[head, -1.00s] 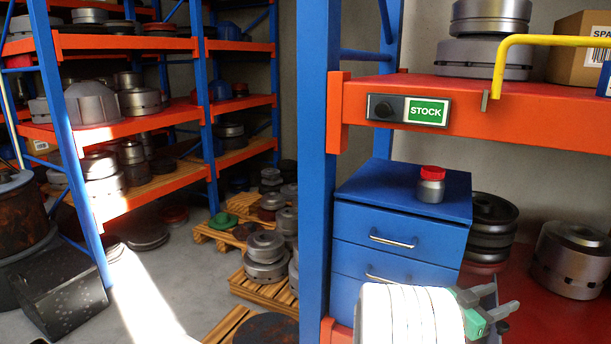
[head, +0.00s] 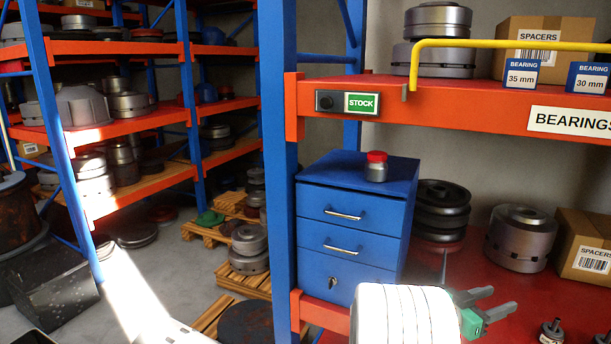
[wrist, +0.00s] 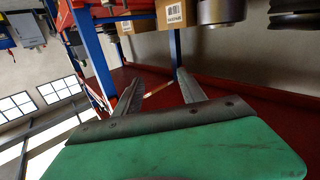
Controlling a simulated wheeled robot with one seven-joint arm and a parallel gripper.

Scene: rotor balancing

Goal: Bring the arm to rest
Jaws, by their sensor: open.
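My gripper (head: 498,304) is at the lower right of the head view, at the end of my white arm. Its two grey fingers stand apart with nothing between them, in front of the red lower shelf (head: 424,268). In the wrist view the fingers (wrist: 160,92) are spread and empty, past the green gripper body. The red shelf surface shows beyond them.
A blue drawer cabinet (head: 349,232) stands left of my gripper, with a red-capped jar (head: 376,167) on top. Dark pulleys (head: 440,211), a grey rotor (head: 520,238) and a cardboard box (head: 585,245) stand behind. A yellow rail (head: 500,43) runs above the upper shelf.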

